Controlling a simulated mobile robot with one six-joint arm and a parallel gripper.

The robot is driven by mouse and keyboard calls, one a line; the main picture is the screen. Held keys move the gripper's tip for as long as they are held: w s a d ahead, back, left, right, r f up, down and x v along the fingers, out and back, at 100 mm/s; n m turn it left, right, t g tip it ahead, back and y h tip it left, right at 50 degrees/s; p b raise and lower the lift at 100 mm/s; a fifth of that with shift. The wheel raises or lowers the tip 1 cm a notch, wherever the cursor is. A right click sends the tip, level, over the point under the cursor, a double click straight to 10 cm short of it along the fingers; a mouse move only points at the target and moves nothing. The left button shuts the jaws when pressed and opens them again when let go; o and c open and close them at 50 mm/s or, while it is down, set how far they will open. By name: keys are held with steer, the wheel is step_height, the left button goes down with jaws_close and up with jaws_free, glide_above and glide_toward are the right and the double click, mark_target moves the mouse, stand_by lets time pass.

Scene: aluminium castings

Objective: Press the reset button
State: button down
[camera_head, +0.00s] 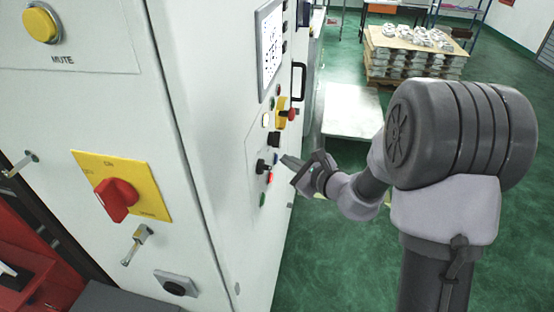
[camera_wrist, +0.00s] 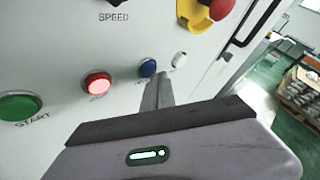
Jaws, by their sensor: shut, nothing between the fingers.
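A blue button (camera_wrist: 147,67) sits on the white panel in the wrist view, between a lit red button (camera_wrist: 97,82) and a white button (camera_wrist: 179,60). No reset label is readable; the lettering by the blue button is partly hidden by my gripper. My gripper (camera_wrist: 160,82) is shut and empty, its fingertips just in front of and slightly right of the blue button. Whether they touch it I cannot tell. In the head view my gripper (camera_head: 283,158) points left at the panel's lower button group, close to its surface.
A green START button (camera_wrist: 20,105) is left of the red one. A red emergency knob on yellow (camera_wrist: 212,12) is above right, and a black handle (camera_wrist: 258,25) beyond it.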

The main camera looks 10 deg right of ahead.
steer(key=shift+s+d, duration=0.15)
steer(key=shift+d, duration=0.25)
steer(key=d, duration=0.1)
steer(key=s+d, duration=0.1)
steer(key=d, duration=0.2)
steer(key=shift+s+d+b, duration=0.25)
steer(key=shift+d+b, duration=0.05)
steer(key=shift+d, duration=0.05)
stand_by(0.6)
